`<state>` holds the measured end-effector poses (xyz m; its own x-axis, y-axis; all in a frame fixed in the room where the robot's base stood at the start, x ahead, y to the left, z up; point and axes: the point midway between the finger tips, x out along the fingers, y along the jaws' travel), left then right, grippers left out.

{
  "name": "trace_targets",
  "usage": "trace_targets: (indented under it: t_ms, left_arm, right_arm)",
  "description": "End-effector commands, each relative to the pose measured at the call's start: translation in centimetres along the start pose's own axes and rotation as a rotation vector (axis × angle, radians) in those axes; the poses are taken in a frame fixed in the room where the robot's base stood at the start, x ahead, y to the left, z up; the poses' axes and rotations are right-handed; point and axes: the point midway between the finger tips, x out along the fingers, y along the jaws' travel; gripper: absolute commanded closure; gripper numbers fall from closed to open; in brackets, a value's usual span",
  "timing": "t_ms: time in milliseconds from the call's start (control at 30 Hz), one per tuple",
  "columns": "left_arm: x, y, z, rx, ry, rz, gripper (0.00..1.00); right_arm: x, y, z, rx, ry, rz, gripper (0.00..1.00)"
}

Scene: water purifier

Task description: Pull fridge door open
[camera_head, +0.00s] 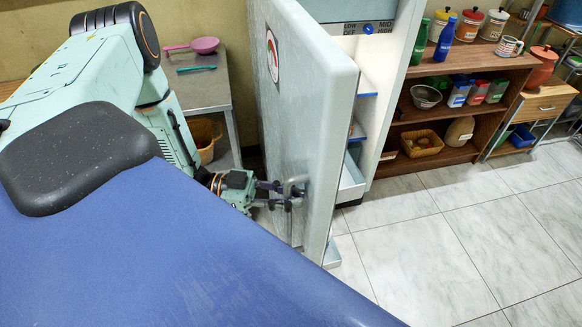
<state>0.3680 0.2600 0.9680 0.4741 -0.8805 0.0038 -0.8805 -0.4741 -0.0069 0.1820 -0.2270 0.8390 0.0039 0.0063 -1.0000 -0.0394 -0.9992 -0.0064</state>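The pale fridge door (318,110) stands swung open toward me, with its outer face to the left and its edge facing me. A grey handle (297,184) sits low on the outer face. My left gripper (288,195) is at this handle, with its dark fingers around it; it appears shut on it, though the finger gap is small in view. The fridge body (398,65) stands behind the door, with "LOW OFF" and "MID HIGH" by a blue knob (368,28). Part of its inside and shelves show past the door. My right gripper is not in view.
A grey side table (205,88) with a pink pan (203,45) stands left of the door, a basket (204,140) beneath it. A wooden shelf (455,120) with jars and bottles stands right of the fridge. The tiled floor (450,240) at the right is clear.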

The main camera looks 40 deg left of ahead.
Motion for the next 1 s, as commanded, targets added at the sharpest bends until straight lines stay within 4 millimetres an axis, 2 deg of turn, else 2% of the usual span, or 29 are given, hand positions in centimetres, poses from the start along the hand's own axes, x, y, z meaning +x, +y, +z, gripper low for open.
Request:
trace_targets:
  t_ms: [100,567,767,1000]
  left_arm:
    - [0.0,0.0,-0.1,0.001,0.002,-0.001,0.75]
    - [-0.3,0.2,0.0,-0.003,-0.001,0.003,0.75]
    - [-2.5,0.1,0.0,-0.001,0.0,-0.002,0.75]
    - [-7.0,-0.1,0.1,0.0,-0.001,-0.003,0.75]
  right_arm:
    - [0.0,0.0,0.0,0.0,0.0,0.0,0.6]
    - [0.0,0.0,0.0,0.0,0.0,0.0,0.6]
    - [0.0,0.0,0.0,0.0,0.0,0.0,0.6]
    - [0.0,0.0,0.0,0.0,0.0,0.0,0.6]
